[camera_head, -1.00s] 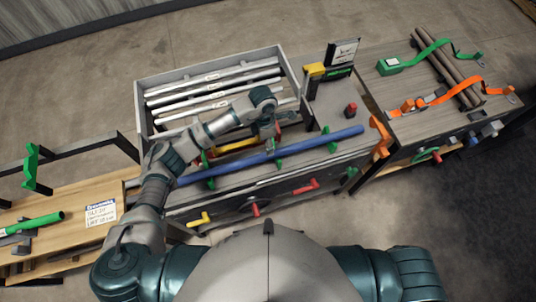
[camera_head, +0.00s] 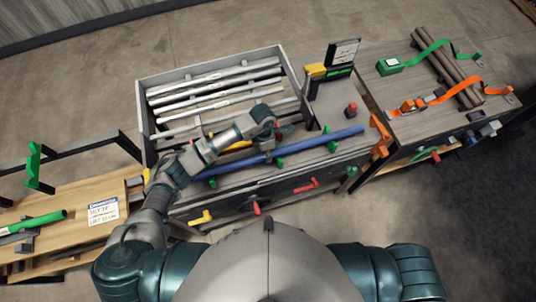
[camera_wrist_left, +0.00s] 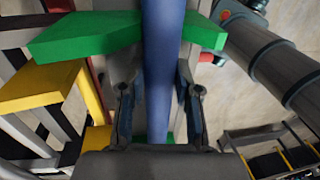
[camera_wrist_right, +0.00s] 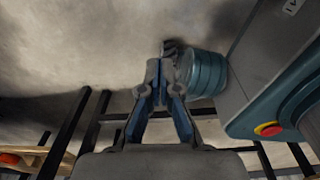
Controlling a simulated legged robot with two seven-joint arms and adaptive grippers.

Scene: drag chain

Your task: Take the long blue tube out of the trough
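The long blue tube (camera_head: 335,137) lies slantwise along the grey bench (camera_head: 233,192), across several green holders (camera_head: 333,146). In the left wrist view the tube (camera_wrist_left: 162,60) runs between green holder pieces (camera_wrist_left: 90,36). My left gripper (camera_head: 281,133) is over the tube's middle in the head view. In the left wrist view its two fingers (camera_wrist_left: 158,105) are apart, one on each side of the tube, with gaps showing. My right gripper (camera_wrist_right: 159,75) has its fingers together, with nothing seen between them, away from the tube. My left arm hides part of the tube.
A grey open box (camera_head: 141,100) with several white rods (camera_head: 215,75) stands behind the tube. Red and yellow handles (camera_head: 306,186) stick out at the bench front. A wooden table with brown rods (camera_head: 440,65) and orange and green straps is at right.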

